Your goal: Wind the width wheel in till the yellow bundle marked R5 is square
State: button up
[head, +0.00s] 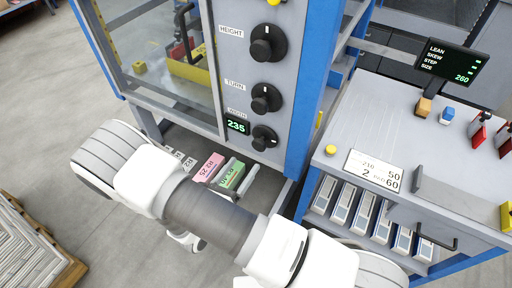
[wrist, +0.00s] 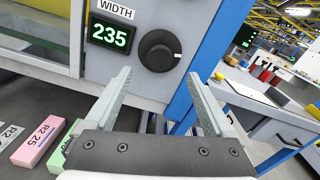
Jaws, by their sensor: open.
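The width wheel is a black knob (head: 265,137) under the WIDTH label, beside a display (head: 237,126) reading 235. In the wrist view the knob (wrist: 159,50) has a pale mark at its right side. My gripper (wrist: 158,76) is open and empty, its two fingers spread just below and in front of the knob, not touching it as far as I can see. In the head view my arm hides the gripper. A yellow bundle-like shape (head: 190,68) is behind the glass; I cannot read R5 on it or tell whether it is square.
HEIGHT (head: 264,43) and TURN (head: 264,99) knobs sit above. Pink (head: 208,167) and green (head: 231,175) labelled blocks lie below the panel. A blue post (head: 310,95) stands right of the knob. A side bench (head: 400,120) carries a screen (head: 452,61) reading SIZE 260.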

aim_at(257, 146)
jog(key=x, duration=0.8)
jog(key=shift+w+d, duration=0.2)
jog(key=shift+w, duration=0.1)
jog(key=c, duration=1.3)
jog(key=shift+c, duration=0.2)
jog(key=shift+m+b, duration=0.3)
